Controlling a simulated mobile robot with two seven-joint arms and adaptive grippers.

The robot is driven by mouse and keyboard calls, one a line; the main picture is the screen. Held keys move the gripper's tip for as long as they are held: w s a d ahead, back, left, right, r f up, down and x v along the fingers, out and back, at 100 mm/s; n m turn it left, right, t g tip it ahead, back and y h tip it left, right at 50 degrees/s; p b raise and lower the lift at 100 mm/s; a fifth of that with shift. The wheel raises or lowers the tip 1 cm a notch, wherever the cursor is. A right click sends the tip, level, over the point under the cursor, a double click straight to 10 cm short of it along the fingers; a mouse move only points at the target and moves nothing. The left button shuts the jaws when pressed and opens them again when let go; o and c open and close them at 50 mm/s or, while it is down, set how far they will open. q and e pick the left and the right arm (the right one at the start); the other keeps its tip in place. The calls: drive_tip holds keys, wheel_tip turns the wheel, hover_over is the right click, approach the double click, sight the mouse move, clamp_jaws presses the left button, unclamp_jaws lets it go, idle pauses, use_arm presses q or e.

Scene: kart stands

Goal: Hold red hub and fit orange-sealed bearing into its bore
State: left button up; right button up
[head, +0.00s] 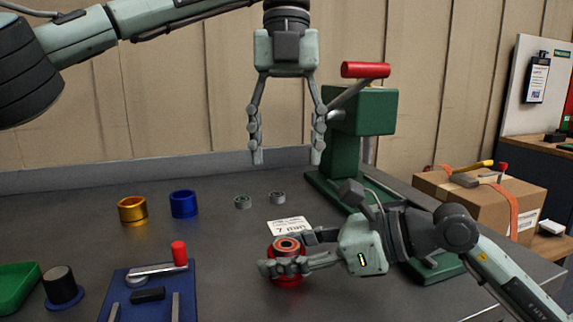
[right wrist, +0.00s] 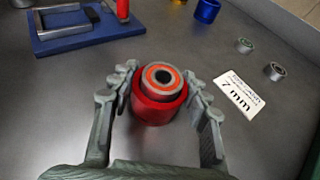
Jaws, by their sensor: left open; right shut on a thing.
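The red hub (head: 287,281) stands upright on the dark bench at the front centre, and also shows in the right wrist view (right wrist: 157,110). My right gripper (head: 280,265) is shut around its sides, one finger on each side. The orange-sealed bearing (head: 287,245) sits at the top of the hub's bore, its orange ring facing up. In the right wrist view the bearing (right wrist: 161,77) looks roughly centred; how deep it sits I cannot tell. My left gripper (head: 287,158) is open and empty, pointing down high above the bench, behind the hub.
Two small bearings (head: 243,202) (head: 277,197) and a white "7 mm" card (head: 290,227) lie behind the hub. Gold (head: 132,210) and blue (head: 184,204) hubs stand at left. A blue fixture (head: 190,290) is at front left; a green press (head: 345,150) stands behind right.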

idle(0.3)
drive_tip(key=o, duration=1.5)
